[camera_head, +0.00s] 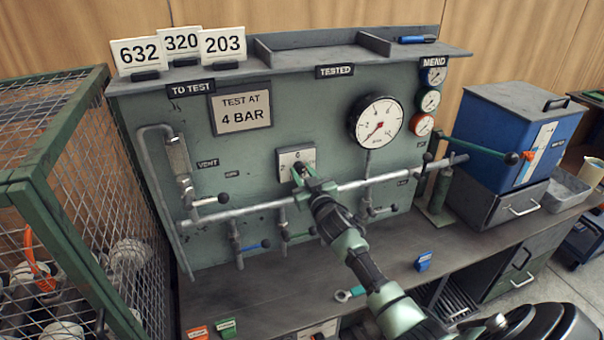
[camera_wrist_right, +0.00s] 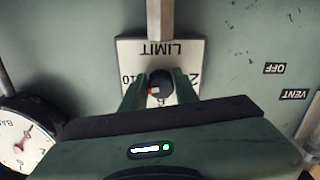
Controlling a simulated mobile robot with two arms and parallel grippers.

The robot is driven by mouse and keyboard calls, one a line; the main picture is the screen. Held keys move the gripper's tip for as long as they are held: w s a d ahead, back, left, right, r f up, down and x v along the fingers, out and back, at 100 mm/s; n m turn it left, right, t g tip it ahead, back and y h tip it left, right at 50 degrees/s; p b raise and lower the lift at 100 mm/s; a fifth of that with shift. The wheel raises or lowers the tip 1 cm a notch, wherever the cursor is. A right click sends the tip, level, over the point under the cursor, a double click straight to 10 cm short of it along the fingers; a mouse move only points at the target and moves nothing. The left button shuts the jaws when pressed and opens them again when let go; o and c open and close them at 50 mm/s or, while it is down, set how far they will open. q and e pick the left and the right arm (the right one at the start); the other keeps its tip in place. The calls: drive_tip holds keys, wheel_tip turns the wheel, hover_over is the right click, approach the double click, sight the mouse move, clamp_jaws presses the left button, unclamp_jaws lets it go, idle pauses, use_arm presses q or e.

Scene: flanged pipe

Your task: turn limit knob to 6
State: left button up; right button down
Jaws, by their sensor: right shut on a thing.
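The limit knob's pale square plate (camera_head: 296,158) is on the green panel, below the "TEST AT 4 BAR" sign (camera_head: 241,110). My right gripper (camera_head: 302,174) reaches it and mostly hides the knob in the head view. In the right wrist view the plate (camera_wrist_right: 148,50) appears upside down, with "LIMIT", "10" at left and a partly hidden "2" at right. The dark round knob (camera_wrist_right: 161,80) sits between the fingers of my right gripper (camera_wrist_right: 160,92), which is shut on it. A small orange mark shows on the knob's left side. The other numbers are hidden. My left gripper is out of view.
A horizontal pipe (camera_head: 246,208) runs across the panel below the plate. A large gauge (camera_head: 378,121) is at right, with small gauges (camera_head: 430,101) beyond. A wire cage (camera_head: 60,200) stands at left. A blue box (camera_head: 510,130) stands at right. Tags and a wrench (camera_head: 350,294) lie on the bench.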

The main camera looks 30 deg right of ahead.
drive_tip(key=n, duration=0.4)
drive_tip(key=shift+n, duration=0.3)
drive_tip(key=n, duration=0.3)
drive_tip(key=shift+d+r+n, duration=0.1)
drive_tip(key=shift+n, duration=0.2)
drive_tip(key=n, duration=0.4)
drive_tip(key=shift+d+r+b, duration=0.1)
drive_tip(key=shift+b, duration=0.2)
drive_tip(key=shift+n, duration=1.8)
drive_tip(key=c, duration=1.1)
unclamp_jaws()
drive_tip(key=shift+s, duration=0.1)
